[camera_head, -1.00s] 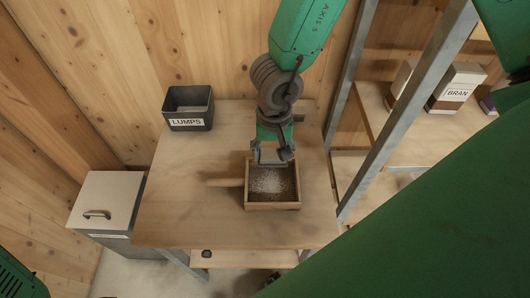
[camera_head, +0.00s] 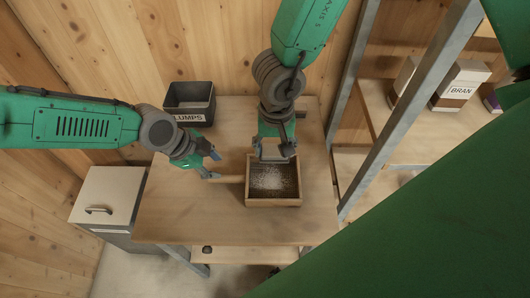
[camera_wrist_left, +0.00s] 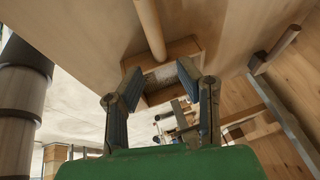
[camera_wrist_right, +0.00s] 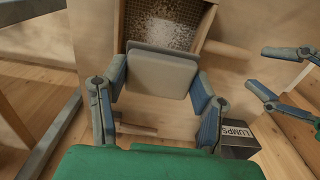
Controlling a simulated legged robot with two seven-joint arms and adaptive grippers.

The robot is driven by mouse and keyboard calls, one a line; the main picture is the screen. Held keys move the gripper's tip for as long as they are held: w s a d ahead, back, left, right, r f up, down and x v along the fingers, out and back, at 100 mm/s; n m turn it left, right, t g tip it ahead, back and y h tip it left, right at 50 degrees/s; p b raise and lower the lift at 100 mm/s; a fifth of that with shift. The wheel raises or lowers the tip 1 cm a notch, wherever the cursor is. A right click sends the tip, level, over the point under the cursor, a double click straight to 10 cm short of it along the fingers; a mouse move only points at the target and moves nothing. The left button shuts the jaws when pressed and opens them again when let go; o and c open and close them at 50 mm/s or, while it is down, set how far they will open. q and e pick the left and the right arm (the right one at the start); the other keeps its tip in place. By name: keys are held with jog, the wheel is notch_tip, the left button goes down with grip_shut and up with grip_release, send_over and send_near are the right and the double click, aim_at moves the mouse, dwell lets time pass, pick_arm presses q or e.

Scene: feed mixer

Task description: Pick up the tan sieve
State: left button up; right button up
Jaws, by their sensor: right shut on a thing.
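The tan sieve (camera_head: 273,202) is a square wooden tray on the table, with pale grainy material inside and a round handle (camera_head: 229,179) pointing left. In the left wrist view, the handle (camera_wrist_left: 151,30) lies beyond the fingertips. My left gripper (camera_head: 212,165) is open and empty, close to the handle's free end. It also shows open in the right wrist view (camera_wrist_right: 285,75). My right gripper (camera_head: 272,151) is shut on a grey-beige block (camera_wrist_right: 160,75), over the sieve's back edge. I cannot tell whether the block touches the sieve.
A dark bin labelled LUMPS (camera_head: 190,117) stands at the table's back left. A lidded bin (camera_head: 108,195) is left of the table (camera_head: 190,225). A metal-framed shelf with a BRAN box (camera_head: 460,88) stands at right. The table's front is clear.

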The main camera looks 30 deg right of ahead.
aim_at(235, 177)
pick_arm(q)
jog(key=x, duration=0.5)
jog(key=shift+d+f, duration=0.1)
jog(key=shift+f, duration=0.1)
jog(key=shift+s+x, duration=0.15)
jog(key=shift+x, duration=1.2)
jog(key=shift+s+x, duration=0.2)
jog(key=shift+x, duration=1.15)
jog(key=shift+d, duration=0.1)
jog(key=shift+r, duration=0.1)
grip_shut()
